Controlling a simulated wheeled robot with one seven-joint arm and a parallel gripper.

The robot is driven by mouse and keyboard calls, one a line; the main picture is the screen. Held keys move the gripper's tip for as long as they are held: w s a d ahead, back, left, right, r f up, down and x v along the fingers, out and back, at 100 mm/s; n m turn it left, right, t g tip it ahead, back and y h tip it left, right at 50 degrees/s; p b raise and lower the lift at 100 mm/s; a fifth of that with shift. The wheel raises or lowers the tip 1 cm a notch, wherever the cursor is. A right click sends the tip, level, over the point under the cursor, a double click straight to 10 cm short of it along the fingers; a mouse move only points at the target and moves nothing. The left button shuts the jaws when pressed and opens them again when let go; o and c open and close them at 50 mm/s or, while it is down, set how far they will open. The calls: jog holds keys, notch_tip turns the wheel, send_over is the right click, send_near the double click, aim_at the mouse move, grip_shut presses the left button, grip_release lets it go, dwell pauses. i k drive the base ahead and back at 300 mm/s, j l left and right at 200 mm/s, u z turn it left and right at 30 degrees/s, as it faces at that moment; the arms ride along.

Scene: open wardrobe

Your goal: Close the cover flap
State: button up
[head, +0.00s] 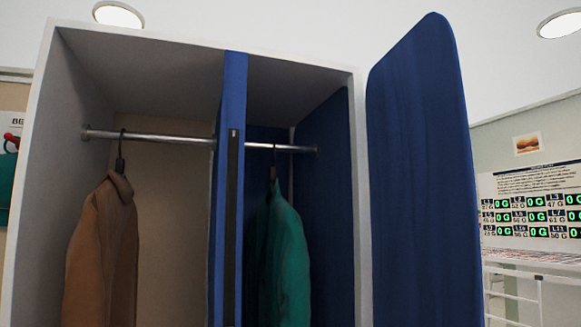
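A large blue door panel (420,190) with rounded top corners stands swung out at the right side of the open wardrobe (362,200). A second blue panel (235,85) shows nearly edge-on in the middle of the opening, with a long dark strip (233,220) on its edge. I cannot tell which of the two blue panels is the cover flap. The wardrobe front is open on both sides of the middle panel. The lower parts of both panels are cut off by the frame. My gripper is not in view.
A metal rail (170,138) crosses the wardrobe. A brown jacket (103,250) hangs on the left and a teal garment (284,260) on the right. Beyond the right door are a wall board with green figures (530,208) and a white rack (520,285).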

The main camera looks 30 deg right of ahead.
aim_at(427, 257)
jog(key=k+l, duration=0.2)
jog(key=l, duration=0.2)
jog(key=k+l, duration=0.2)
jog(key=l, duration=0.15)
jog(key=k+l, duration=0.2)
jog(key=l, duration=0.2)
jog(key=k+l, duration=0.2)
jog(key=l, duration=0.2)
jog(key=k+l, duration=0.15)
jog(key=l, duration=0.25)
